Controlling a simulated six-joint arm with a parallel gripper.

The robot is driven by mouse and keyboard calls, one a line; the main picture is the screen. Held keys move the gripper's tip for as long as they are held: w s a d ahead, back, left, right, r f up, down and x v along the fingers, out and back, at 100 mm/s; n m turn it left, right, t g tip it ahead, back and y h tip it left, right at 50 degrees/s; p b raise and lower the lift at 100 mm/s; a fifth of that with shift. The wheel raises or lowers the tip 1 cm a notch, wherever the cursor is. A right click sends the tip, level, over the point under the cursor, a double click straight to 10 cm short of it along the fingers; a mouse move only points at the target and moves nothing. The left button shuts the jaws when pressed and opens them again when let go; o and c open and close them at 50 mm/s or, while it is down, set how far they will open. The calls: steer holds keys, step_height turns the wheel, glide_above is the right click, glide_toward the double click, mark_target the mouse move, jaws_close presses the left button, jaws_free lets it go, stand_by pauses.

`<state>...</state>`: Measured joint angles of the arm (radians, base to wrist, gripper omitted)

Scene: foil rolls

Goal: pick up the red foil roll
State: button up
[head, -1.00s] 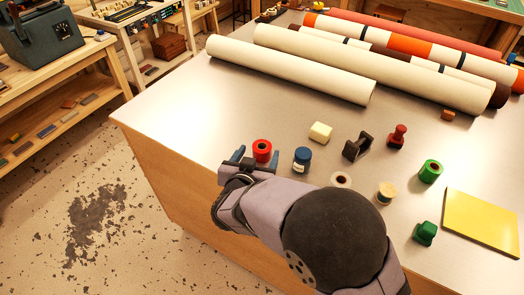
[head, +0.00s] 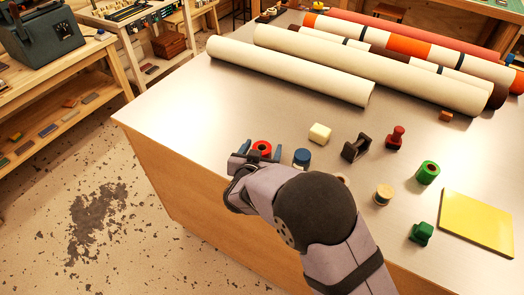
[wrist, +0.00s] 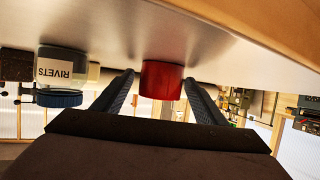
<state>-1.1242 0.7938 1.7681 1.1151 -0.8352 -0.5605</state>
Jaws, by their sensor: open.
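The red foil roll (head: 262,147) stands on the table near its front left edge. In the wrist view the red foil roll (wrist: 161,80) appears upside down, between the two blue finger tips. My gripper (head: 260,150) is open, with one finger on each side of the roll. Some gap shows between each finger and the roll in the wrist view (wrist: 160,84). The lower part of the roll is hidden by my gripper in the head view.
A blue-lidded rivets jar (head: 301,158) stands just right of my gripper. A cream block (head: 319,133), a dark tape dispenser (head: 356,147), a red stamp (head: 395,138) and a green roll (head: 427,172) stand farther right. Long cream rolls (head: 290,70) lie behind. The table left of the roll is clear.

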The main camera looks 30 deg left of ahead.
mark_target(262, 146)
steer(key=c, duration=1.2)
steer(key=shift+r, duration=0.1)
step_height(262, 146, up, 10)
steer(key=shift+f, duration=0.1)
